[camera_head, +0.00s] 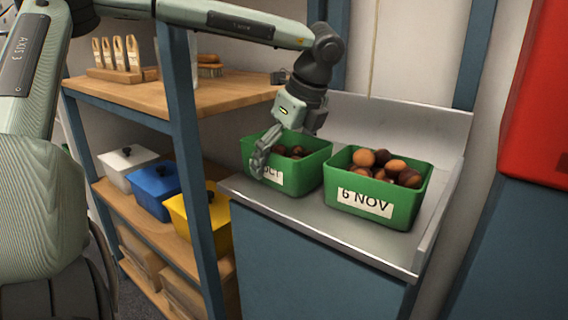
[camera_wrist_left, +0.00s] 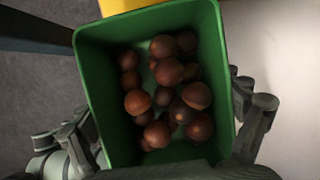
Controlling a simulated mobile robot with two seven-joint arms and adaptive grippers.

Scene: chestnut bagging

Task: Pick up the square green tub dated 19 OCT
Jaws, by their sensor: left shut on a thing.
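The square green tub (camera_head: 312,173) stands at the left end of the metal counter, with brown chestnuts inside. Its white label reads "OCT"; the day number is hidden behind a finger. My left gripper (camera_head: 270,158) reaches down over this tub and is shut on it, with one finger against the label side. In the left wrist view the tub (camera_wrist_left: 106,112) is between the fingers, which lie along its two sides. I cannot tell whether its base touches the counter. A second green tub (camera_head: 398,216), labelled "6 NOV", stands to its right. My right gripper is not in view.
The metal counter (camera_head: 300,213) has a raised back and right edge. A blue-posted shelf (camera_head: 192,130) stands close on the left, with white (camera_head: 118,172), blue (camera_head: 152,194) and yellow (camera_head: 190,222) lidded bins. A red box (camera_head: 545,100) hangs at the right.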

